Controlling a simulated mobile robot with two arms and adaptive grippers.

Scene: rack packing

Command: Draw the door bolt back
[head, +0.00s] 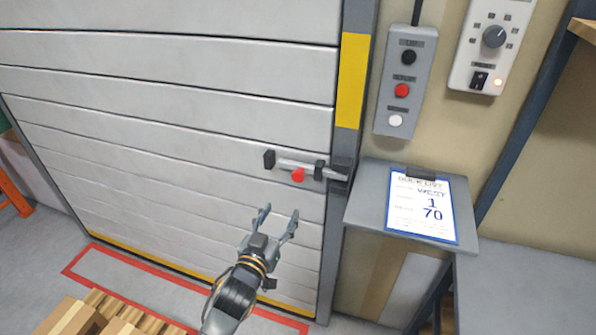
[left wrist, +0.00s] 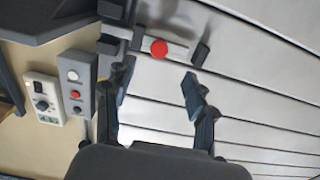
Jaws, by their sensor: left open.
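The door bolt (head: 292,163) is a grey bar held in black brackets on the right side of the slatted door (head: 180,115), with a red knob (head: 298,175) on it. Its right end reaches the bracket on the door frame (head: 340,172). My left gripper (head: 276,213) is open and empty, below and slightly left of the knob. In the left wrist view the red knob (left wrist: 158,47) shows beyond the open fingers (left wrist: 158,84), apart from them. My right gripper is not in view.
A small shelf (head: 362,205) with a clipboard (head: 420,206) juts out right of the bolt. A button box (head: 404,80) and a dial panel (head: 490,45) hang above it. Wooden pallets (head: 100,315) lie at bottom left. The floor inside the red outline (head: 120,275) is partly clear.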

